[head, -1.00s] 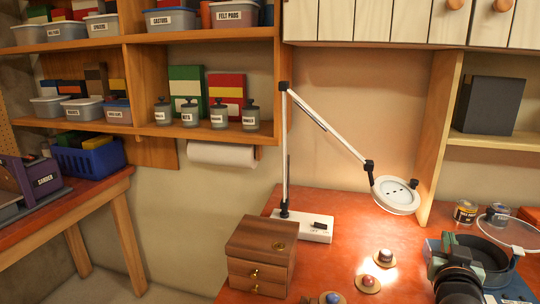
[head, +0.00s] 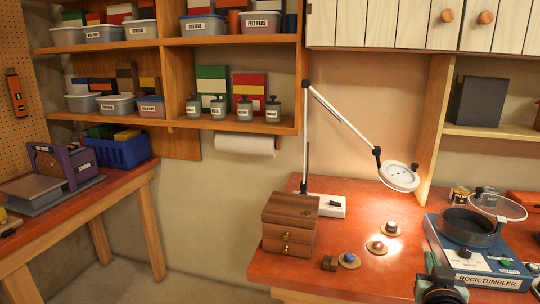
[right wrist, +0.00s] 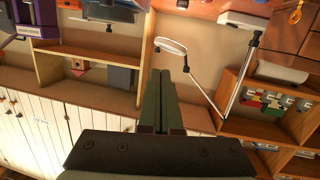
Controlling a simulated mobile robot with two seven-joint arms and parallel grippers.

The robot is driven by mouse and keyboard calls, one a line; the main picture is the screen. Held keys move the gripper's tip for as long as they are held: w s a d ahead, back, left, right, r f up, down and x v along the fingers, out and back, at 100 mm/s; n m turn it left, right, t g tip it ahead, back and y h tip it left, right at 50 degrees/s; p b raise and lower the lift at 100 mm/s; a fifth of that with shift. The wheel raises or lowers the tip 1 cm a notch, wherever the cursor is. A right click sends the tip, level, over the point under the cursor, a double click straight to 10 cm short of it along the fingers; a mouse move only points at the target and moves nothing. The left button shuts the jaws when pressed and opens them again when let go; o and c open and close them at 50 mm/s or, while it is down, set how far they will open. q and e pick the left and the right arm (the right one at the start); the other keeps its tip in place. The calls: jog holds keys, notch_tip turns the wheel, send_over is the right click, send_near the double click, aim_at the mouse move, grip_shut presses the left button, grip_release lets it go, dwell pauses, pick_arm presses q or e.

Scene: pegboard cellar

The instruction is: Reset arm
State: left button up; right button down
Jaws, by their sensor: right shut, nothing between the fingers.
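My right gripper (head: 436,272) shows at the bottom right of the head view, just in front of the rock tumbler and partly cut off by the lower edge. In the right wrist view its dark green fingers (right wrist: 161,80) are together, with nothing between them. My left gripper is in neither view.
The red worktop (head: 365,265) bears a rock tumbler (head: 487,272), a wooden drawer box (head: 289,223), a white lamp (head: 399,177) and several small stones on discs. A blue bin (head: 118,152) and a sander (head: 84,167) stand on the left bench. Floor shows between the benches.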

jog(key=s+a+f+n+g+y, duration=0.1)
jog(key=s+a+f+n+y, duration=0.2)
jog(key=f, duration=0.6)
jog(key=s+a+f+n+g+y, duration=0.1)
jog(key=s+a+f+y, duration=0.1)
jog(key=s+a+f, duration=0.6)
jog(key=s+a+f+n+g+y, duration=0.2)
jog(key=f+y, duration=0.1)
jog(key=f, duration=0.8)
jog(key=s+a+f, duration=0.2)
jog(key=s+f, duration=0.1)
jog(key=s, duration=0.2)
jog(key=s+a+f+g+y, duration=0.1)
jog(key=s+a+f, duration=0.1)
jog(key=s, duration=0.4)
jog(key=shift+a+f+g, duration=0.3)
jog(key=shift+f, duration=0.55)
jog(key=c, duration=1.6)
grip_release()
